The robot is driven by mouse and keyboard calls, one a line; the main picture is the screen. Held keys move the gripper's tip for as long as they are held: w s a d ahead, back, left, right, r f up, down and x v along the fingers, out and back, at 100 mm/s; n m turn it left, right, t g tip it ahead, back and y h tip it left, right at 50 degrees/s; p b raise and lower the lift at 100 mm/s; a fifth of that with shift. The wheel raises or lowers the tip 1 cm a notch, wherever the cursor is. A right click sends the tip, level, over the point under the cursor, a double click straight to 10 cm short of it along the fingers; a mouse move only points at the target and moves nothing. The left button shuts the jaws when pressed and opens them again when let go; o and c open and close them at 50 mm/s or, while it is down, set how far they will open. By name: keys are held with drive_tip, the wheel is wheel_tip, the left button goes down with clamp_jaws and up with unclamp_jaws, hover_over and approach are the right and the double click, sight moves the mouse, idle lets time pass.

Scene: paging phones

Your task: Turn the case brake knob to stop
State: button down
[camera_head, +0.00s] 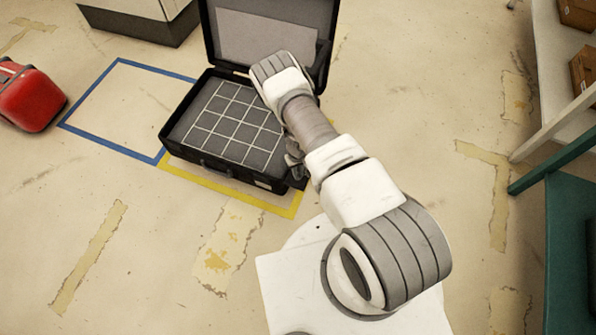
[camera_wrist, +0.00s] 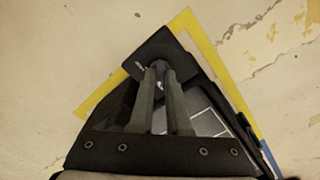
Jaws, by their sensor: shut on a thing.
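The open black case (camera_head: 225,172) lies on the floor with its lid raised at the back and a gridded grey tray inside. My arm reaches over its right side. My gripper (camera_wrist: 158,68) is shut at a corner of the case, over a flat dark plate (camera_wrist: 150,48) in the wrist view. The brake knob is hidden between and under the fingertips, so its setting cannot be read. Part of the case's grid (camera_wrist: 205,120) shows beside the fingers. In the head view my gripper is mostly hidden behind my wrist, near the case's front right corner.
Yellow tape (camera_head: 240,198) marks the floor around the case, and blue tape (camera_head: 95,138) outlines an empty area to its left. A red suitcase (camera_head: 32,98) is at far left. A teal bench (camera_head: 570,240) and shelf stand at right. Front floor is clear.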

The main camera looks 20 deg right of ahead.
drive_tip(key=shift+m, duration=0.3)
drive_tip(key=m+b, duration=0.2)
drive_tip(key=m, duration=0.1)
drive_tip(key=shift+f+m+b, duration=0.1)
drive_tip(key=shift+m+b, duration=0.2)
drive_tip(key=m+b, duration=0.1)
drive_tip(key=m, duration=0.3)
drive_tip(key=shift+m, duration=0.3)
drive_tip(key=m, duration=0.9)
drive_tip(key=c, duration=0.9)
unclamp_jaws()
